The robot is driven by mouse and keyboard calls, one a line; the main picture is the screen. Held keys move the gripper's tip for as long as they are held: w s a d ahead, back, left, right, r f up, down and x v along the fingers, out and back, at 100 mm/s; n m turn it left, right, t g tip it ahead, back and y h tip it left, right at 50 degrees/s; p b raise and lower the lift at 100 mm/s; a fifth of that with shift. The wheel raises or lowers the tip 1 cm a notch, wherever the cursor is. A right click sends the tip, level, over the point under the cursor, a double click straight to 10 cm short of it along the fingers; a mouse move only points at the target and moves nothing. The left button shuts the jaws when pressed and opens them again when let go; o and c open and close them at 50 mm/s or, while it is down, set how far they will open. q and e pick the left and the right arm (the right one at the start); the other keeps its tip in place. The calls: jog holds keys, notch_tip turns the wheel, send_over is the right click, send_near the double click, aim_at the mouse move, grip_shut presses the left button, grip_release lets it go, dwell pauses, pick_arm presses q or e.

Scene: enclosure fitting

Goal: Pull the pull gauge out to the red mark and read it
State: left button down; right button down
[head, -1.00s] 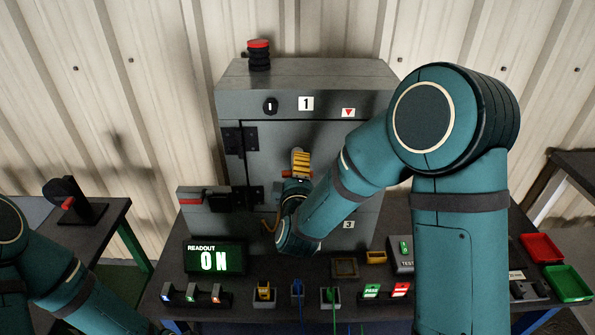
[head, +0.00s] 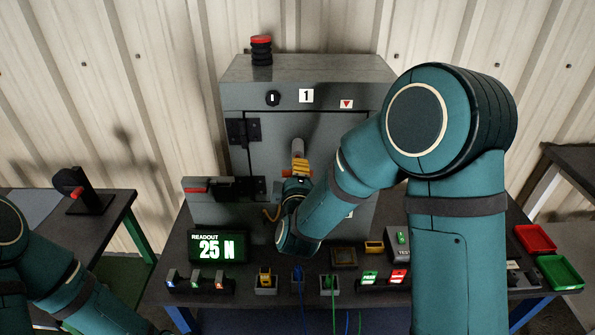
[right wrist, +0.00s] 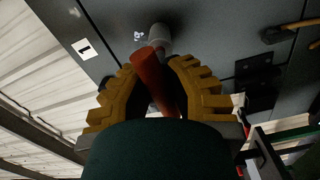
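The fingers also show in the right wrist view (right wrist: 153,70). The readout (head: 217,248) shows 25 N in lit digits. I cannot make out a red mark on the gauge. My left arm shows at lower left, its gripper outside the picture.
A red-topped stack light (head: 261,50) stands on the cabinet (head: 320,69). Small connectors, lit blocks and a tester crowd the bench front. Red (head: 535,239) and green (head: 560,272) trays lie at right. My right arm covers the cabinet's right side.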

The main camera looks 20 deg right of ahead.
jog(key=shift+s+a+f, duration=0.15)
jog(key=shift+s+a, duration=0.05)
jog(key=shift+s, duration=0.45)
jog(key=shift+w, duration=0.1)
jog(key=c, duration=0.8)
grip_release()
jog(key=shift+v, duration=3.8)
